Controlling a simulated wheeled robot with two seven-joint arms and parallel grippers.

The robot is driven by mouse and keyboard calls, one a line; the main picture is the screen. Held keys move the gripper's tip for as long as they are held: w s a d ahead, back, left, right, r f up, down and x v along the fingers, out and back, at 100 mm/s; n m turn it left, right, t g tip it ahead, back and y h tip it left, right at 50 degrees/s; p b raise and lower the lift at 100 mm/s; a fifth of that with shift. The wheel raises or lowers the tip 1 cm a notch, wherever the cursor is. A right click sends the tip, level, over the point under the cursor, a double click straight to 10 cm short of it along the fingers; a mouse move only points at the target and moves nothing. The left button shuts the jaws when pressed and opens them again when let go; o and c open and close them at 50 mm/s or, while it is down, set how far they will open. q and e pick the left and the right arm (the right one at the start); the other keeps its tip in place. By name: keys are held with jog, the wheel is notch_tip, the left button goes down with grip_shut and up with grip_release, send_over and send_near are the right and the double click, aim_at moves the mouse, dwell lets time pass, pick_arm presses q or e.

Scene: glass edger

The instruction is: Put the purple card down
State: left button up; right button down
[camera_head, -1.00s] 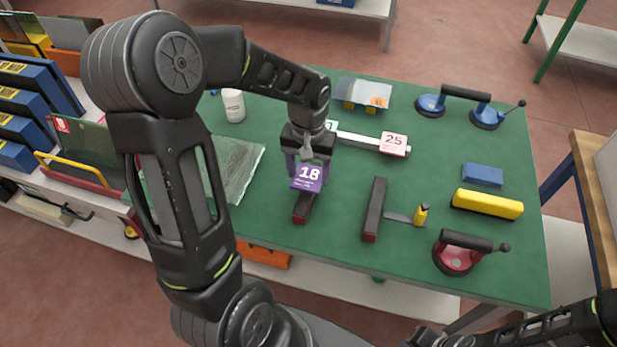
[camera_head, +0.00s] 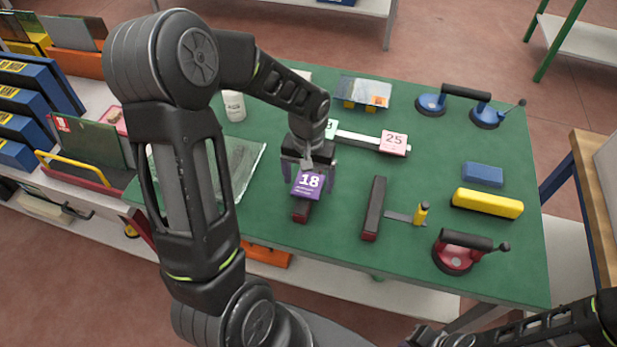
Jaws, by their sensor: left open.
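The purple card (camera_head: 307,184), marked 18, shows just in front of the left gripper, over the far end of a dark red bar on the green table (camera_head: 335,255). My left gripper (camera_head: 304,188) is open, with its purple-grey fingers apart on both sides of the card. The card looks tilted toward me; whether it touches the bar is hard to tell. My right arm (camera_head: 540,325) shows at the lower right, but its gripper fingers cannot be made out.
A second dark bar (camera_head: 374,208) and a yellow-handled tool (camera_head: 420,214) lie to the right. A pink card (camera_head: 394,142) marked 25 lies on a white strip behind. A glass sheet (camera_head: 245,160) lies left. Suction lifters (camera_head: 456,252) and a yellow block (camera_head: 487,203) are at the right.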

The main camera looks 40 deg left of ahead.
aim_at(308, 184)
pick_arm(q)
jog(key=shift+r, duration=0.1)
notch_tip(308, 184, up, 12)
jog(key=shift+b, duration=0.4)
dwell(1.0)
